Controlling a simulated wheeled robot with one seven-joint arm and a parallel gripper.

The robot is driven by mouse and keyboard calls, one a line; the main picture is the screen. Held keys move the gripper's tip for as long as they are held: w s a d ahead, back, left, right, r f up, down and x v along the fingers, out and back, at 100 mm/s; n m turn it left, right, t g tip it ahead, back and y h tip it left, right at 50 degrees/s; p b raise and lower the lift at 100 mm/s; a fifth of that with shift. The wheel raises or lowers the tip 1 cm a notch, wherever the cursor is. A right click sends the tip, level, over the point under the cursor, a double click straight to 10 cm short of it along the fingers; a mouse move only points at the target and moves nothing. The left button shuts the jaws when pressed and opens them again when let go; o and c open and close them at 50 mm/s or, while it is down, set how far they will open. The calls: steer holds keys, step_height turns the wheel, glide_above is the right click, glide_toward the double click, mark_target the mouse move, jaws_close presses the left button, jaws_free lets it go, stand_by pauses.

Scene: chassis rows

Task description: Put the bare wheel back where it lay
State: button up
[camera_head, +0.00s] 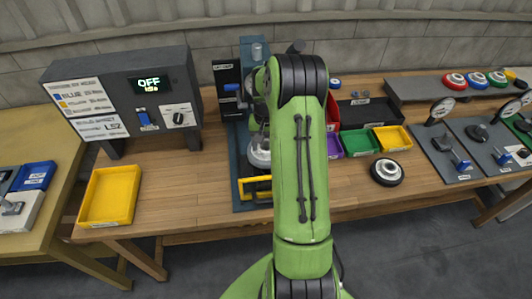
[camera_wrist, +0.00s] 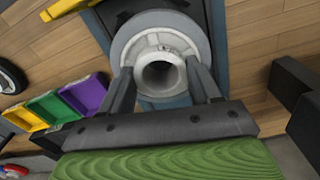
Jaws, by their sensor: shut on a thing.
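The bare wheel (camera_wrist: 162,27) is a pale grey rim with a round hub and no tyre, seen from above in the wrist view. My gripper (camera_wrist: 163,78) is shut on it, one finger on each side of the hub. The wheel is over the blue base plate (camera_head: 242,196) of the bench press; I cannot tell whether it touches the plate. In the head view part of the wheel (camera_head: 258,156) shows left of my green arm, which hides the rest and most of my gripper.
A wheel with a black tyre (camera_head: 386,172) lies on the wooden bench, right of my arm. Purple, green (camera_head: 360,143) and yellow (camera_head: 393,138) bins stand behind it. A yellow tray (camera_head: 108,195) and a control box reading OFF (camera_head: 125,95) are left. Bare bench lies between the tray and plate.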

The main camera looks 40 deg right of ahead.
step_height(320, 180, up, 5)
steer(key=shift+f, duration=0.2)
step_height(320, 180, up, 3)
steer(key=p, duration=0.2)
steer(key=shift+p, duration=0.35)
stand_by(0.3)
